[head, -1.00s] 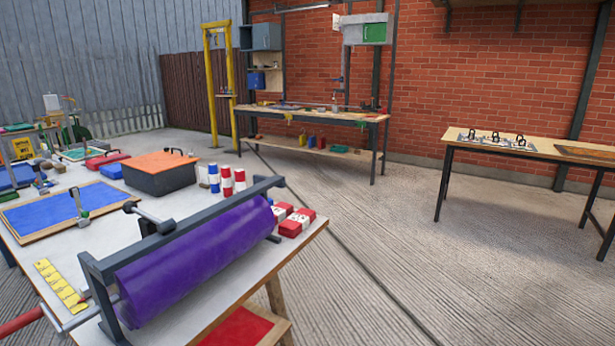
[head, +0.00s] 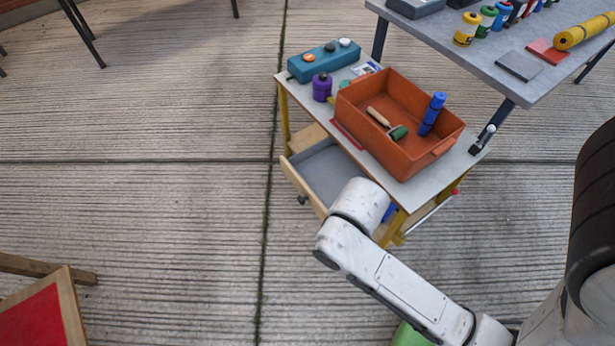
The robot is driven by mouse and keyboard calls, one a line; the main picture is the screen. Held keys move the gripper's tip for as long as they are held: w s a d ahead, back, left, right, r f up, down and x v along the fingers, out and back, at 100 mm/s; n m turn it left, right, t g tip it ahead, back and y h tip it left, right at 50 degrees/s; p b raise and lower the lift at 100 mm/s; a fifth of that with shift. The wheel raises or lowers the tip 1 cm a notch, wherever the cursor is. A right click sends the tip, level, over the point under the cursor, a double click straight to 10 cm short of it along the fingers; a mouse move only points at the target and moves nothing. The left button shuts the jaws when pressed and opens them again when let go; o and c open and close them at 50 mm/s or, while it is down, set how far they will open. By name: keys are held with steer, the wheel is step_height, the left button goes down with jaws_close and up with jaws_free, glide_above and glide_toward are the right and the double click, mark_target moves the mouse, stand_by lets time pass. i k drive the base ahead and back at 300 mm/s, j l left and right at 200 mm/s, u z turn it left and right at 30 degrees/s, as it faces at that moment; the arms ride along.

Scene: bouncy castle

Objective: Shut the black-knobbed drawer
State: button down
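The drawer (head: 326,172) stands pulled out from the left side of a small table, below its top. It has a grey inside, a pale wooden front and a dark knob (head: 302,200) low on that front. The drawer looks empty where I can see into it; its right end is hidden behind my arm. My white arm reaches in from the lower right and ends in front of the drawer's near corner. My gripper cannot be made out; the arm's own links hide it.
The small table (head: 463,157) carries an orange tray (head: 440,149) with a roller and a blue roll, a teal box (head: 323,61) and a purple jar (head: 322,88). A grey table (head: 445,48) with pots stands at upper right. The floor left of the drawer is clear.

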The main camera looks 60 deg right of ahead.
mark_target(320, 172)
steer(key=k+j+z, duration=0.5)
steer(key=k+z, duration=0.3)
steer(key=i+u, duration=0.25)
steer(key=i, duration=0.3)
steer(key=i+l+u, duration=0.1)
steer(key=i+u, duration=0.2)
steer(key=i, duration=0.25)
